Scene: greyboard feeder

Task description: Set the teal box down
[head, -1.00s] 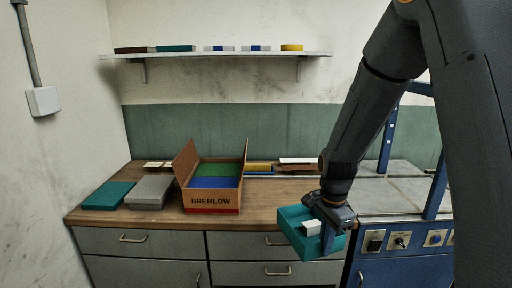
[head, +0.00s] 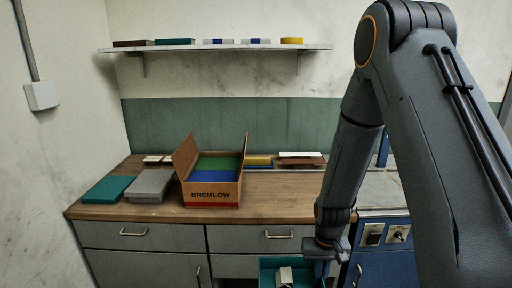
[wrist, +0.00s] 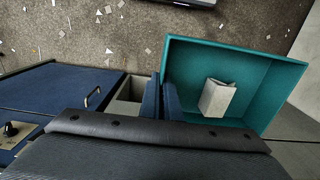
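The teal box (head: 266,276) is an open tray with a small white block (head: 286,276) inside it. My gripper (head: 322,250) is shut on one side wall of the box and holds it in front of the worktop's front edge, below the top surface. In the wrist view the two fingers (wrist: 161,100) pinch the left wall of the teal box (wrist: 285,75), and the white block (wrist: 217,98) lies on its floor. The lower part of the box is cut off in the head view.
The wooden worktop (head: 275,207) has free room right of the BREMLOW carton (head: 211,195). A flat teal item (head: 108,189) and a grey box (head: 151,185) lie at its left. Blue cabinets (wrist: 60,88) stand beside my gripper. The speckled floor (wrist: 110,30) shows.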

